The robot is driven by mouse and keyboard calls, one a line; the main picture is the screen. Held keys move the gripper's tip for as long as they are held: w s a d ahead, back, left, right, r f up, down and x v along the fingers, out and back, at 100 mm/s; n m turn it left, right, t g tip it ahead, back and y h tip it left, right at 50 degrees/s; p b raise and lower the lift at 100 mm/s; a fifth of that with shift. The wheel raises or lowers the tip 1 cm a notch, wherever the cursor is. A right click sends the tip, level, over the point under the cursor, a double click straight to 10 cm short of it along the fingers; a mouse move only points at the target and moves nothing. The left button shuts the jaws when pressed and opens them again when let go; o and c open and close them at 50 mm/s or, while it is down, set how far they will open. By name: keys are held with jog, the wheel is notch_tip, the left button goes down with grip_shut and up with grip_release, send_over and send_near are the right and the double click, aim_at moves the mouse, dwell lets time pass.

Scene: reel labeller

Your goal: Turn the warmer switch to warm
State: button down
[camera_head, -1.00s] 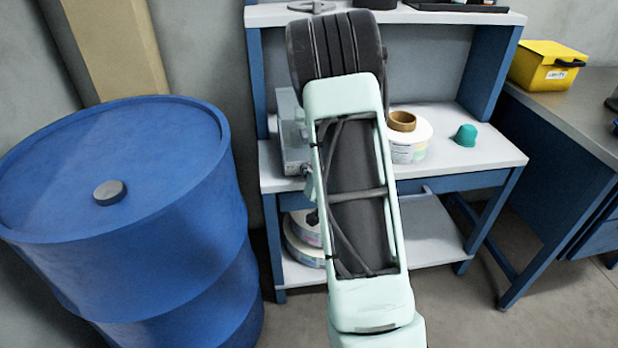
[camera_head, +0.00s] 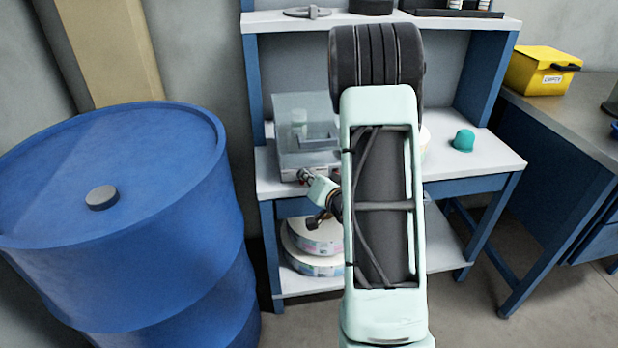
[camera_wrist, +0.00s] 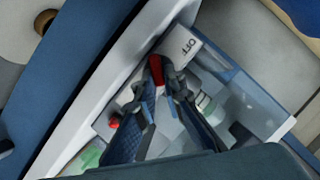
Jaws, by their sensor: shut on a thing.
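The warmer (camera_head: 305,142) is a grey box with a clear lid and a small bottle inside, on the left of the bench shelf. Its front also shows in the wrist view, with a white label reading OFF (camera_wrist: 188,46). The red switch (camera_wrist: 156,67) sits beside that label. My gripper (camera_wrist: 158,80) has its fingertips shut on the red switch, which they partly hide. In the head view my gripper (camera_head: 308,177) is small at the warmer's front, and the switch cannot be made out. Any warm mark is not visible.
A second red part (camera_wrist: 114,122) is near my fingers. Label reels (camera_head: 312,240) lie on the lower shelf. A teal dome (camera_head: 464,140) stands on the bench to the right. A large blue drum (camera_head: 120,220) stands close on the left. A yellow box (camera_head: 540,70) is on the right table.

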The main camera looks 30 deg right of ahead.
jog(key=c, duration=2)
grip_release()
jog(key=shift+s, duration=0.15)
jog(key=v, duration=0.7)
jog(key=shift+s, duration=0.1)
